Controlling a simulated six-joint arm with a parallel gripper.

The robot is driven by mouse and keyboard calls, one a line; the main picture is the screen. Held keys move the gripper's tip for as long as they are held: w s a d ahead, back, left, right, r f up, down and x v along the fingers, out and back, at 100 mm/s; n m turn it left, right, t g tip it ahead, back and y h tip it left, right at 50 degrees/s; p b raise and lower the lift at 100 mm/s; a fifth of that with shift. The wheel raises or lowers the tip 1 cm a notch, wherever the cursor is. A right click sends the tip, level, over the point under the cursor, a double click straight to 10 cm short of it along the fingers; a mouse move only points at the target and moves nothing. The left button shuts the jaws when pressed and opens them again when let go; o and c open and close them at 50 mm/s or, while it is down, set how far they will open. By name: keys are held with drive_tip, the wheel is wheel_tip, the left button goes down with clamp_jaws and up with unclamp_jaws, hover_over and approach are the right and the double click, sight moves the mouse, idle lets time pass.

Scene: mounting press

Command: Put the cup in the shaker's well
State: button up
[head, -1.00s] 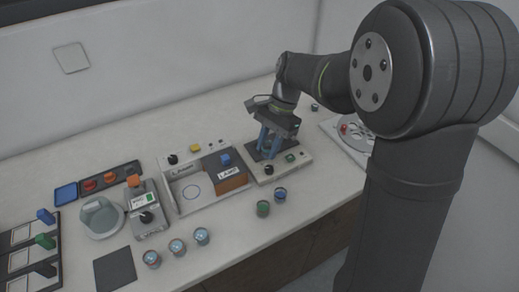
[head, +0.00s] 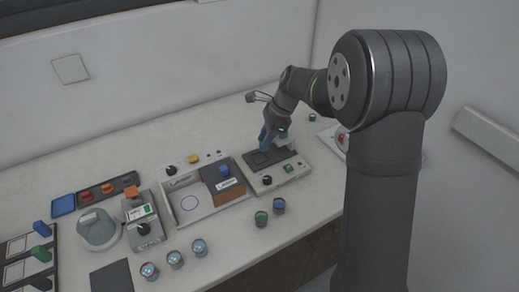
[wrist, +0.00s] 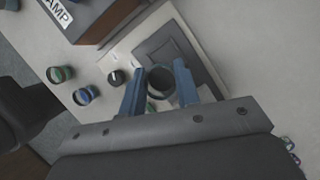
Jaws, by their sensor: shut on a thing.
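The cup (wrist: 160,79), a dark round rim seen from above, is between the two blue fingers of my gripper (wrist: 158,88) in the wrist view. My gripper is shut on it. In the head view my gripper (head: 271,142) is low over the rear of a pale machine with a dark top plate (head: 262,159), which appears to be the shaker. The wrist view shows a square panel in this dark plate (wrist: 166,45), just beyond the cup. I cannot tell whether the cup touches the plate.
A tray-like station with a brown block (head: 223,183) stands left of the machine. Two loose cups, green-topped (head: 261,219) and blue-topped (head: 279,206), stand in front. Several clear-topped cups (head: 175,259) stand front left. A round-plate device (head: 341,140) is partly hidden at right.

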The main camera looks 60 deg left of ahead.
sight(260, 158)
drive_tip(key=shift+s+a+f, duration=0.5)
drive_tip(key=shift+s+a, duration=0.05)
drive_tip(key=shift+a, duration=0.05)
drive_tip(key=shift+f, duration=1.95)
drive_tip(key=shift+f, duration=0.1)
drive_tip(key=o, duration=1)
drive_tip(key=shift+f, duration=0.1)
drive_tip(key=v, duration=1.2)
